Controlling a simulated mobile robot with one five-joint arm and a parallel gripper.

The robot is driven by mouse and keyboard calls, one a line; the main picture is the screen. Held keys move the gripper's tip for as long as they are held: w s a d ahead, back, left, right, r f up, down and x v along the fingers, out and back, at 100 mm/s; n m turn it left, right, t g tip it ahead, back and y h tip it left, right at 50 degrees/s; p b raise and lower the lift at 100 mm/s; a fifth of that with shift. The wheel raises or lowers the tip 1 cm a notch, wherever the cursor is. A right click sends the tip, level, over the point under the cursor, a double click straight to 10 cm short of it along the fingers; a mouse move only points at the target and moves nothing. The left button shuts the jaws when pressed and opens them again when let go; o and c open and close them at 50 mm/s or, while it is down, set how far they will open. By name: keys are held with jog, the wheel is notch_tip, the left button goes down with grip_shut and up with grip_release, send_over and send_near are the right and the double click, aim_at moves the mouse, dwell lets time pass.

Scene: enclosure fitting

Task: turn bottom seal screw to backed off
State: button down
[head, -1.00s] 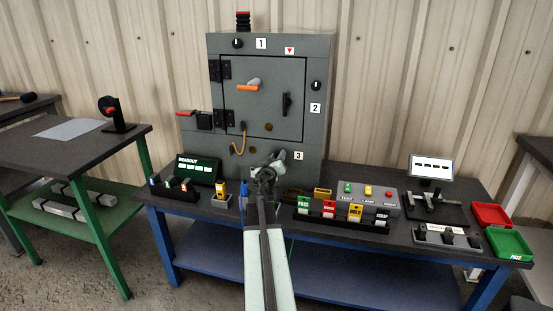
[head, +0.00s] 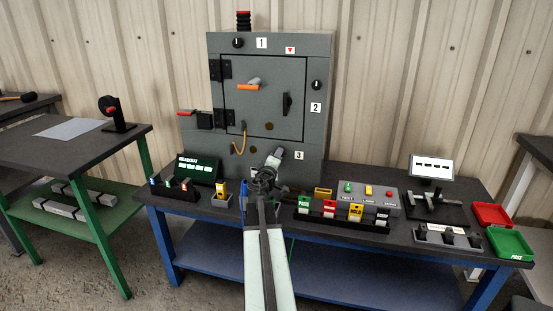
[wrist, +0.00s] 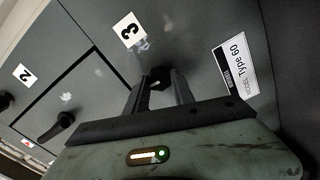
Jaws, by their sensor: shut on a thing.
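The grey enclosure (head: 312,130) stands at the back of the bench. Its bottom seal screw (wrist: 159,79), a small dark head, shows in the wrist view near the label 3 (wrist: 128,30). My gripper (wrist: 159,75) is shut on this screw, one finger on each side. In the head view my gripper (head: 278,153) is at the lower front of the enclosure, left of label 3 (head: 299,155), and hides the screw. How far the screw is turned cannot be told.
Two similar black knobs sit by label 1 (head: 238,43) and label 2 (head: 316,85). The door has an orange handle (head: 248,87) and a black latch (head: 287,104). A readout (head: 199,169), a button box (head: 368,199) and colored tag holders crowd the bench below.

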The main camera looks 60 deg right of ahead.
jog(key=shift+s+d, duration=0.15)
jog(key=shift+s, duration=0.05)
dwell(0.4)
jog(key=c, duration=1.1)
grip_release()
jog(key=shift+o, duration=0.2)
jog(key=shift+w, duration=0.1)
jog(key=v, duration=0.8)
